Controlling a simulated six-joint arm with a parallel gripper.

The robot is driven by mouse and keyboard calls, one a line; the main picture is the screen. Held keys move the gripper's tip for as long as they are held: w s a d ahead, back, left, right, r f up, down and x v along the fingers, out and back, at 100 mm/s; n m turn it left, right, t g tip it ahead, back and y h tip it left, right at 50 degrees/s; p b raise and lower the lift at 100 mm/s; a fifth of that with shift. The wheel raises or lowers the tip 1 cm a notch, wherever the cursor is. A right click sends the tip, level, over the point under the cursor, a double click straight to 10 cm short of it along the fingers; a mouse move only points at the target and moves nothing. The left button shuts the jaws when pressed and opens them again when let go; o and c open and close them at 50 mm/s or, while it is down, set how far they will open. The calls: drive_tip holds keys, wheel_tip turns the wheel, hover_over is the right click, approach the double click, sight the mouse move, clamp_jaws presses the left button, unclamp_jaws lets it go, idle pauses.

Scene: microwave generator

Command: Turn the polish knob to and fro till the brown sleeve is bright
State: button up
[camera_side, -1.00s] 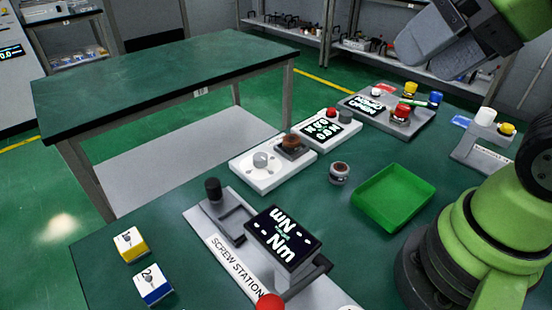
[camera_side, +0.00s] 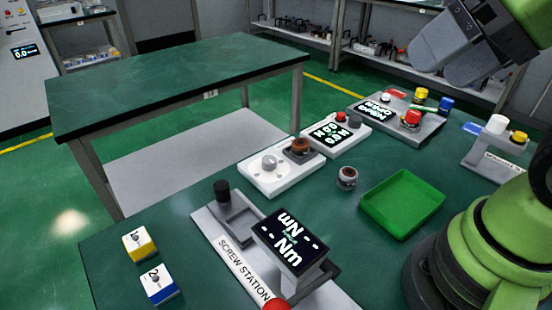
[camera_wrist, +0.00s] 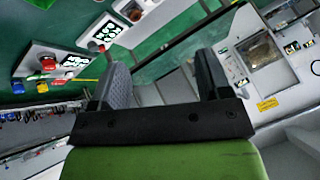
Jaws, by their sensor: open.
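The polish knob (camera_side: 269,162) is a round grey-white knob on a white base (camera_side: 270,183) in the middle of the side view. The brown sleeve (camera_side: 300,145) stands in a dark square holder at the back right of that base. Its top looks dull reddish brown. My gripper (camera_side: 440,60) is high at the upper right of the side view, well away from the knob and the sleeve. In the wrist view my gripper (camera_wrist: 163,62) is open, with nothing between its fingers. A white base with a dark holder (camera_wrist: 131,10) is cut off at that view's top edge.
The screw station (camera_side: 290,243) stands in front. A small round pot (camera_side: 347,178) and an empty green tray (camera_side: 425,210) lie to the right. A display unit (camera_side: 335,134) and a button panel (camera_side: 412,120) stand behind. Two numbered blocks (camera_side: 140,244) (camera_side: 158,283) sit front left.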

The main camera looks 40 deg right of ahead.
drive_tip(key=shift+c, duration=0.2)
drive_tip(key=shift+w, duration=0.1)
drive_tip(key=shift+c, duration=0.8)
drive_tip(key=m+g+h, duration=0.2)
drive_tip(key=m+g, duration=0.5)
drive_tip(key=m, duration=0.5)
hover_over(269, 159)
wheel_tip(269, 159, down, 18)
wheel_tip(269, 159, down, 11)
drive_tip(key=shift+r, duration=0.2)
